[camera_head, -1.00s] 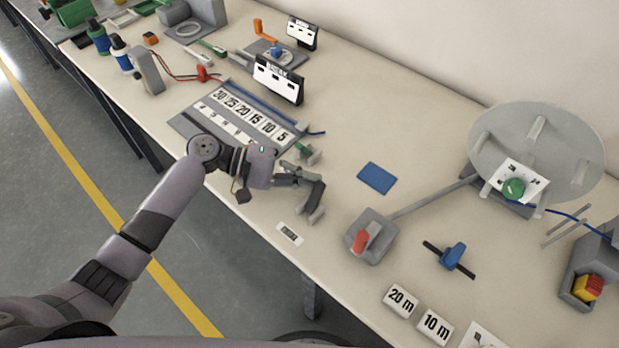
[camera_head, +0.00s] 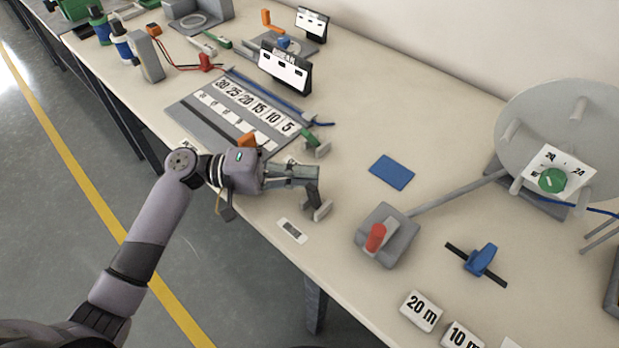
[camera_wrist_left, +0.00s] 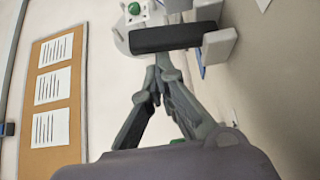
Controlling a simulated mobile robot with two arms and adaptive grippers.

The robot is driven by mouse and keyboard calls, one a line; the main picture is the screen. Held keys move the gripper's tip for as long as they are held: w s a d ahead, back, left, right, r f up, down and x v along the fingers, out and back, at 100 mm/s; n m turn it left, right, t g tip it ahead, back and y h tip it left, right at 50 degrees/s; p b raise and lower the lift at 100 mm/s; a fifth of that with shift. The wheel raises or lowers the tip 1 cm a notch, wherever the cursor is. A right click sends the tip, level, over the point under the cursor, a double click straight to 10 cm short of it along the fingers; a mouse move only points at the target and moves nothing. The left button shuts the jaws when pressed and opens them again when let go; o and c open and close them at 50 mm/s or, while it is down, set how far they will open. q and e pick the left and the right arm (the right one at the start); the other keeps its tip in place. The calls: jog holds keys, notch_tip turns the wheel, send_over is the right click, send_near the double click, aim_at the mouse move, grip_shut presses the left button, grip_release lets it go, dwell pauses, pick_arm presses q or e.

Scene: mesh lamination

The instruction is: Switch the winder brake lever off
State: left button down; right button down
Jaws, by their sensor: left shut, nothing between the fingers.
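A red-handled lever (camera_head: 376,238) stands on a grey base (camera_head: 400,222) near the table's front edge. A grey bar (camera_head: 458,193) runs from the base toward the large grey winder disc (camera_head: 540,115). My left gripper (camera_head: 320,207) is shut and empty, above the front part of the table. It is left of the red lever and apart from it. In the left wrist view, my gripper's fingers (camera_wrist_left: 200,42) reach up with a dark link across them, and the lever cannot be made out. My right gripper is not in view.
A blue slider (camera_head: 482,260) sits on a black slot right of the lever. White length cards (camera_head: 421,311) lie in front. A blue card (camera_head: 391,172) lies behind the lever. A numbered board (camera_head: 240,108) is left of my gripper. Table between gripper and lever is clear.

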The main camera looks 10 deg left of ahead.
pick_arm(q)
jog(key=shift+s+a, duration=0.4)
jog(key=shift+s, duration=0.2)
jog(key=shift+s+a, duration=0.1)
jog(key=shift+s+f+b, duration=0.2)
jog(key=shift+b, duration=0.15)
jog(key=shift+a, duration=0.1)
jog(key=a, duration=1.2)
jog(key=shift+s, duration=0.15)
